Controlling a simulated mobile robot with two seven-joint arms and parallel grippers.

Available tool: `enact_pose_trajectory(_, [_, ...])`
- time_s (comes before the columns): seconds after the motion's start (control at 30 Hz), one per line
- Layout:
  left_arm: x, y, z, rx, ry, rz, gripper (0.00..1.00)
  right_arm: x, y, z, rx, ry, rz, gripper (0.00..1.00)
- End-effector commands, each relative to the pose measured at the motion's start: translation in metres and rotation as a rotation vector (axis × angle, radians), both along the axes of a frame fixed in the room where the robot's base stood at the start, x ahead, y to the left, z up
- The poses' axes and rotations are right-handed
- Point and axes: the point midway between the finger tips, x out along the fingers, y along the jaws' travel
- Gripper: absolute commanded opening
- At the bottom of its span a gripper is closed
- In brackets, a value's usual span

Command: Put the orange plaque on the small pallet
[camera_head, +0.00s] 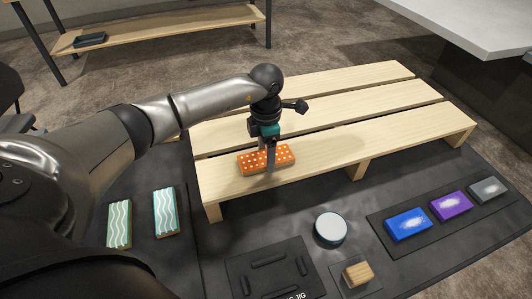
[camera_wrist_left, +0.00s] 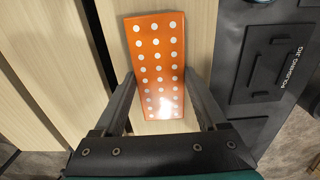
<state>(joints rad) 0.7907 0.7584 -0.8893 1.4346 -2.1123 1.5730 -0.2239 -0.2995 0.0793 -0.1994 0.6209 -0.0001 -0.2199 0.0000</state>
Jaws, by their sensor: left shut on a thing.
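The orange plaque (camera_head: 250,162) with white dots is at the near left part of the small wooden pallet (camera_head: 330,145). It also shows in the left wrist view (camera_wrist_left: 157,60), between the two fingers, with pallet slats around it. My left gripper (camera_head: 270,165) points down with its fingers at the plaque's long sides and is shut on it. The plaque looks flat and at the level of the slat; whether it touches the wood cannot be told. My right gripper is not in view.
A dark mat holds two wavy-striped green plaques (camera_head: 165,212), a polishing jig (camera_head: 268,272), a round white-topped puck (camera_head: 330,228), a wooden block (camera_head: 357,274), and blue (camera_head: 408,225), purple (camera_head: 451,206) and grey (camera_head: 488,190) plaques. The pallet's right side is bare.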

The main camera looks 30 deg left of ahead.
Motion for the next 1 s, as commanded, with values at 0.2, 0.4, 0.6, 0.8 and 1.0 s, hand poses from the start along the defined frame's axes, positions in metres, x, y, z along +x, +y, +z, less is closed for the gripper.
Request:
enact_pose_trajectory(0.2, [0.000, 0.000, -0.002, 0.000, -0.001, 0.000, 0.05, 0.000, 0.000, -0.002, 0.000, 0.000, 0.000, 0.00])
enact_pose_trajectory(0.4, [0.000, 0.000, -0.002, 0.000, 0.000, 0.001, 0.93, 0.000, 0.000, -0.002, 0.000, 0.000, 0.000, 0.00])
enact_pose_trajectory(0.6, [0.000, 0.000, -0.002, 0.000, 0.000, 0.001, 1.00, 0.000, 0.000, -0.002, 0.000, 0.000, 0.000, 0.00])
enact_pose_trajectory(0.8, [0.000, 0.000, 0.003, 0.000, 0.000, 0.001, 1.00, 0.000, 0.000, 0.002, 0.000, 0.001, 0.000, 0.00])
enact_pose_trajectory(1.0, [0.002, 0.001, 0.038, 0.001, -0.005, 0.000, 1.00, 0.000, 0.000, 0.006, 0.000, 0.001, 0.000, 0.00])
